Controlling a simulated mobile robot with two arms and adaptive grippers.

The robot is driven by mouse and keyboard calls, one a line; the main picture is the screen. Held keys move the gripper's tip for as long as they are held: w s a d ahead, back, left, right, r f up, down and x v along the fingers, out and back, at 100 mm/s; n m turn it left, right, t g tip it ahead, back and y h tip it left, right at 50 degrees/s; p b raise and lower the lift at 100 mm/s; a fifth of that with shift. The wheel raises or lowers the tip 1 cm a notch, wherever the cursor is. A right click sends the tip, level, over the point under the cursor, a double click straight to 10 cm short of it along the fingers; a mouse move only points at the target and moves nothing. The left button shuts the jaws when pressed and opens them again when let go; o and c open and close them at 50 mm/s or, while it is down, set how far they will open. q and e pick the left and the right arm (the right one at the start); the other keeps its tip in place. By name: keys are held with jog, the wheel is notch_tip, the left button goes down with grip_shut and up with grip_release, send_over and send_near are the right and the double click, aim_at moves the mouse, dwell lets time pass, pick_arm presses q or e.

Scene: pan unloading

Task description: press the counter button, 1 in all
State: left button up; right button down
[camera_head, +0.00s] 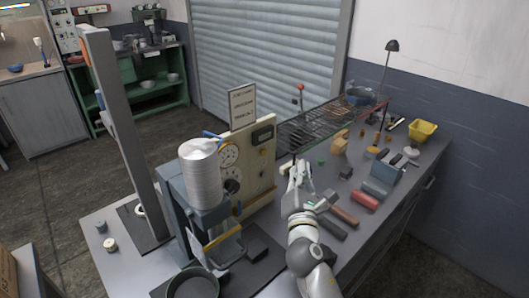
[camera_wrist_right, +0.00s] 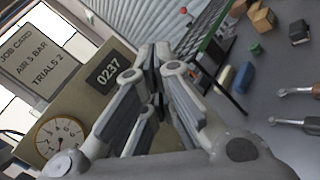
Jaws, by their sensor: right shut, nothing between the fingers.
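The counter (camera_head: 263,134) is a dark display set in the upper right of a beige gauge panel (camera_head: 260,178). In the right wrist view the counter (camera_wrist_right: 108,69) reads 0237 and is tilted. I cannot make out its button clearly; the gripper fingers may hide it. My right gripper (camera_head: 298,170) is shut and empty, just right of the panel above the bench. In the right wrist view its fingers (camera_wrist_right: 154,75) are close together, to the right of the counter in the picture. I cannot tell if they touch anything. My left gripper is not in view.
A job card (camera_head: 242,105) stands above the panel, with a pressure gauge (camera_wrist_right: 58,138) below it. A silver cylinder (camera_head: 200,172) is left of the panel. A wire rack (camera_head: 320,125) is behind my gripper.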

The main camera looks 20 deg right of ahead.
aim_at(264, 152)
pick_arm(q)
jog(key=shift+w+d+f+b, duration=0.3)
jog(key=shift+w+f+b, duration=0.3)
jog(key=shift+b, duration=0.05)
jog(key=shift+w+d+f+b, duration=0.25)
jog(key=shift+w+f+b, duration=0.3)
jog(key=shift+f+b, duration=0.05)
pick_arm(e)
jog(key=w+a, duration=0.2)
jog(key=w, duration=0.6)
jog(key=shift+w+a+f, duration=0.15)
jog(key=shift+w+a, duration=0.15)
jog(key=shift+w, duration=0.1)
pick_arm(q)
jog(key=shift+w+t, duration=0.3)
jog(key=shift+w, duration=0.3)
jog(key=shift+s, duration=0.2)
pick_arm(e)
jog(key=shift+w, duration=0.1)
jog(key=shift+w+a, duration=0.1)
jog(key=shift+w, duration=0.2)
